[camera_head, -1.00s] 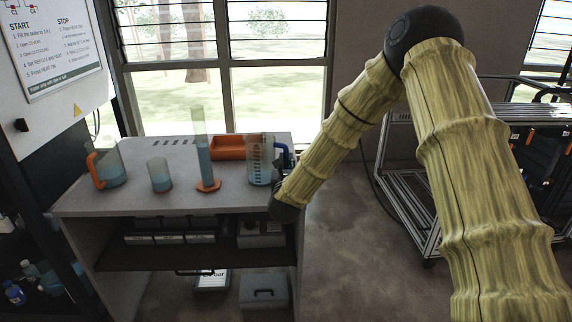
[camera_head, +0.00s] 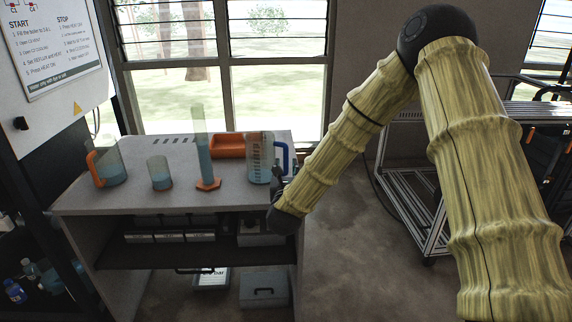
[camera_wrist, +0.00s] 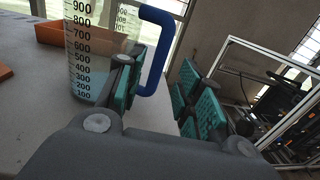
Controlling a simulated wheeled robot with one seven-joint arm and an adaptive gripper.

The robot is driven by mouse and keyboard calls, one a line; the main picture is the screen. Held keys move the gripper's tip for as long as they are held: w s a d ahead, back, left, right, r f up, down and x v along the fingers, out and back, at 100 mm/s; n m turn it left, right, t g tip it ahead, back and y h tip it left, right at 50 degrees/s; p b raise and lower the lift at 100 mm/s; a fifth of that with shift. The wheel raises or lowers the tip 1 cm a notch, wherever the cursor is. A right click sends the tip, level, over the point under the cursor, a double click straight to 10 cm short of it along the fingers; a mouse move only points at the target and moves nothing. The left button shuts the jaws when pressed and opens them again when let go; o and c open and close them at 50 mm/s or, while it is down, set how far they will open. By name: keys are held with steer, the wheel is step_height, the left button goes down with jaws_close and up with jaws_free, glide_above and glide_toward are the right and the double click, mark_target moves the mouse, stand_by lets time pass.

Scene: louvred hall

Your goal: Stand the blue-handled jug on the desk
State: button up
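The clear jug with the blue handle (camera_head: 260,160) stands upright on the right end of the grey desk (camera_head: 130,201), holding some bluish liquid. In the wrist view the jug (camera_wrist: 88,50) shows its printed scale at the left, with its blue handle (camera_wrist: 156,50) toward me. My gripper (camera_head: 279,182) is at the desk's right edge, just right of and below the handle. In the wrist view my gripper (camera_wrist: 163,100) has its teal-padded fingers spread apart, with nothing clamped between them. The handle's lower end shows close to the left finger; I cannot tell whether they touch.
On the desk left of the jug stand a tall cylinder (camera_head: 202,145), a beaker (camera_head: 160,173) and an orange-handled jug (camera_head: 108,166). An orange tray (camera_head: 228,146) lies behind. A metal frame cart (camera_head: 405,180) stands right, with open floor between.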

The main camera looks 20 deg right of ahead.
steer(key=v, duration=0.7)
steer(key=s+a+f+n+g+y, duration=0.25)
steer(key=s+f+n, duration=0.4)
steer(key=f, duration=0.35)
steer(key=s+a+f+n+g+y, duration=0.25)
steer(key=s+f+n, duration=0.25)
steer(key=f+n, duration=0.4)
steer(key=s+a+f+n+g+y, duration=0.1)
steer(key=s+f+n+g, duration=0.2)
steer(key=s+f+n, duration=0.55)
steer(key=s+d+f+n+g, duration=0.1)
steer(key=s+f+n+g, duration=0.3)
steer(key=s, duration=0.9)
steer(key=s+d+f+n+g, duration=0.1)
steer(key=s+f+n+g, duration=0.4)
steer(key=s+f+n, duration=0.6)
steer(key=s, duration=0.2)
steer(key=shift+s+d+f+n+y, duration=0.2)
steer(key=shift+s+n+y, duration=0.1)
steer(key=shift+n, duration=0.1)
